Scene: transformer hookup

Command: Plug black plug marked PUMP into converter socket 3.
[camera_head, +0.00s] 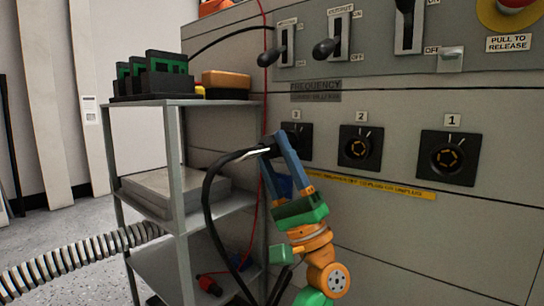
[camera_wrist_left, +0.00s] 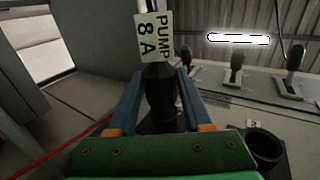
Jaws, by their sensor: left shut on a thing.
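The black plug (camera_wrist_left: 160,95) is between the blue fingers of my left gripper (camera_wrist_left: 158,115), with a tag (camera_wrist_left: 153,38) reading PUMP 8 A. In the head view my left gripper (camera_head: 277,152) is shut on this plug (camera_head: 269,148), and a thick black cable (camera_head: 210,190) loops down to the left from it. Socket 3 (camera_head: 301,142) is on the grey converter panel just right of the fingers, which partly cover it. The plug appears left of the socket; its front end is hidden. My right gripper is not in view.
Socket 2 (camera_head: 360,147) and socket 1 (camera_head: 447,158) lie to the right. A metal shelf (camera_head: 185,102) stands close on the left. A thin red wire (camera_head: 264,80) hangs beside it. A red plug (camera_head: 209,285) is low down. Lever switches (camera_head: 340,35) stick out above.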

